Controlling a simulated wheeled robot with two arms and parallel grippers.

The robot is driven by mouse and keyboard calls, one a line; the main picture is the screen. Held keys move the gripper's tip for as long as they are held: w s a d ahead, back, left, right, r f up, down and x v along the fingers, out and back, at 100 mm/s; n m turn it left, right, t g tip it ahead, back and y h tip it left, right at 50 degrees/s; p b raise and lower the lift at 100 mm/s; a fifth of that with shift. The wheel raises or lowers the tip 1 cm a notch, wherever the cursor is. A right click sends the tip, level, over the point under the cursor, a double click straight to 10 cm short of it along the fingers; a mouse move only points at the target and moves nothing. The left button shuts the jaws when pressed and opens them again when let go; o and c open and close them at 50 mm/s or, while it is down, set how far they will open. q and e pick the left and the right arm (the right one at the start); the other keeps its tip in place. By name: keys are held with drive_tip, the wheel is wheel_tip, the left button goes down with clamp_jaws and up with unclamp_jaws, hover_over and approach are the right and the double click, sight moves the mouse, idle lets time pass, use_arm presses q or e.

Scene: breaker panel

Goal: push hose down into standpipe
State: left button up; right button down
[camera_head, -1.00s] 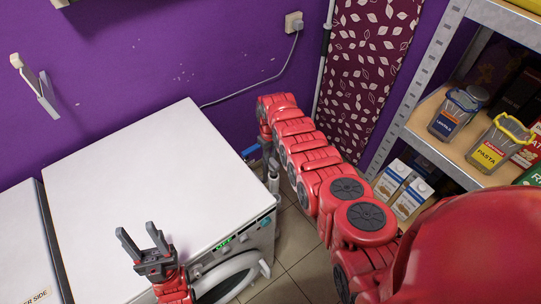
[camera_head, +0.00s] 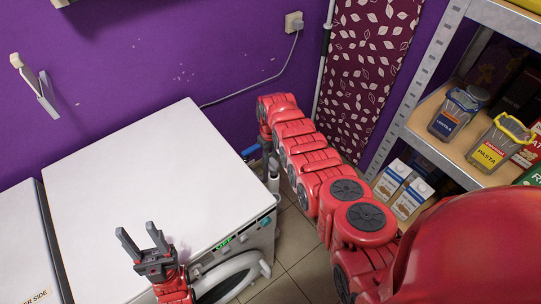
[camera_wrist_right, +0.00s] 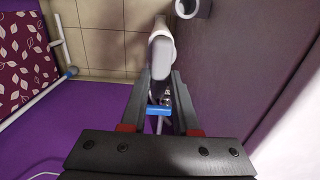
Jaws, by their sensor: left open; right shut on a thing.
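My right gripper (camera_wrist_right: 158,100) is shut on a pale grey, tube-like piece, which looks like the hose (camera_wrist_right: 161,52). In the right wrist view it rises between the dark fingers to a rounded end. In the head view my right arm hides most of this gripper. A grey upright pipe (camera_head: 273,178), perhaps the standpipe, shows just below it beside the washing machine. I cannot tell whether the hose is inside it. My left gripper (camera_head: 144,240) is open and empty above the washing machine's front edge.
The white washing machine (camera_head: 140,175) has a bare top. A shelf rack (camera_head: 415,120) with jars stands further right.

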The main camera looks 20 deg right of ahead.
sight(271, 166)
drive_tip(key=shift+f+b, duration=1.85)
drive_tip(key=shift+f, duration=0.05)
drive_tip(key=shift+s+f+b, duration=0.3)
drive_tip(key=shift+f+b, duration=0.55)
drive_tip(key=shift+b, duration=0.15)
drive_tip(key=shift+s+d, duration=0.1)
drive_tip(key=shift+w+r+p, duration=0.25)
drive_tip(key=shift+r+p, duration=0.5)
drive_tip(key=shift+p, duration=0.15)
drive_tip(key=shift+w+r+p, duration=0.15)
drive_tip(key=shift+r+p, duration=1.25)
drive_tip(key=shift+r, duration=0.1)
drive_tip(key=shift+f, duration=0.1)
drive_tip(key=shift+f+b, duration=0.1)
drive_tip(key=shift+b, duration=0.8)
